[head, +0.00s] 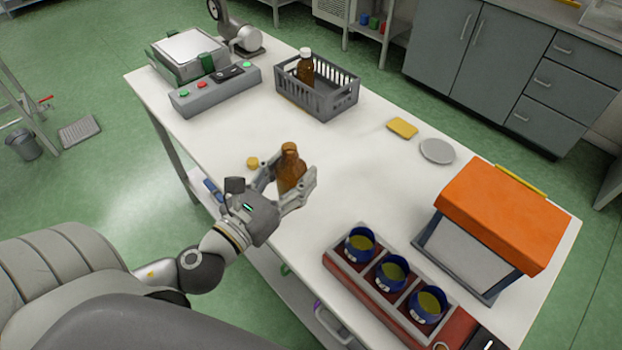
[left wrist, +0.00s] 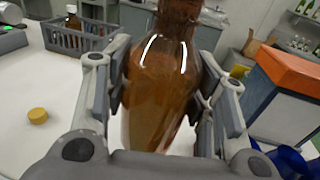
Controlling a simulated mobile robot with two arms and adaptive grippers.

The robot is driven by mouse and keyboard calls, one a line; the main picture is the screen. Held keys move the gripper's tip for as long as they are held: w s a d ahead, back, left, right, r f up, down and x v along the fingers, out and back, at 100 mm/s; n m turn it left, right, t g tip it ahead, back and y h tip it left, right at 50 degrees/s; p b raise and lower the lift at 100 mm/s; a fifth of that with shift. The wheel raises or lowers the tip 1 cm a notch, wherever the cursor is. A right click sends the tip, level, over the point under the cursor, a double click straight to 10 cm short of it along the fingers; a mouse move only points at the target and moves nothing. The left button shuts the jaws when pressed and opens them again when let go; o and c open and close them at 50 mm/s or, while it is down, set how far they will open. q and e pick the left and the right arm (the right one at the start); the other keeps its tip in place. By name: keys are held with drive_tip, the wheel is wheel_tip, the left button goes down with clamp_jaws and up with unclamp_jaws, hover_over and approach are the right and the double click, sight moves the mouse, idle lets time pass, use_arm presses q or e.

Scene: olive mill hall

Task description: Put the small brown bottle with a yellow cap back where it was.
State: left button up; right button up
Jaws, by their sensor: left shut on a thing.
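My left gripper (head: 298,188) is shut on a brown bottle (head: 290,167) near the left long edge of the white table. The bottle is upright or nearly so; I cannot tell whether its base touches the table. Its top looks brown and uncapped in the head view. In the left wrist view the bottle (left wrist: 160,85) fills the space between the fingers, its top cut off. A small round yellow cap (head: 252,162) lies apart on the table, left of the bottle; it also shows in the left wrist view (left wrist: 37,116). My right gripper is not in view.
A grey crate (head: 318,104) holds a white-capped brown bottle (head: 306,68). A grey button box (head: 214,91) is left of it. A yellow sponge (head: 402,128), pale plate (head: 437,151), orange-lidded box (head: 500,215) and rack (head: 340,262) of three blue cups stand rightward. The table's middle is clear.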

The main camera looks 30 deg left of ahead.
use_arm(q)
drive_tip(key=shift+w+a, duration=0.1)
drive_tip(key=shift+w, duration=0.2)
drive_tip(key=shift+w+a+f+b, duration=0.5)
drive_tip(key=shift+w+f+b, duration=0.05)
drive_tip(key=shift+w+f, duration=1.65)
drive_tip(key=shift+w+a+f+b, duration=0.45)
drive_tip(key=shift+w+f+b, duration=0.15)
drive_tip(key=shift+w+f, duration=1.55)
drive_tip(key=shift+w+a+f+b, duration=0.5)
drive_tip(key=shift+w+f+b, duration=0.05)
drive_tip(key=shift+w+f, duration=1.6)
drive_tip(key=shift+w, duration=0.1)
drive_tip(key=o, duration=0.8)
drive_tip(key=shift+f, duration=0.1)
drive_tip(key=o, duration=0.5)
drive_tip(key=shift+r, duration=0.2)
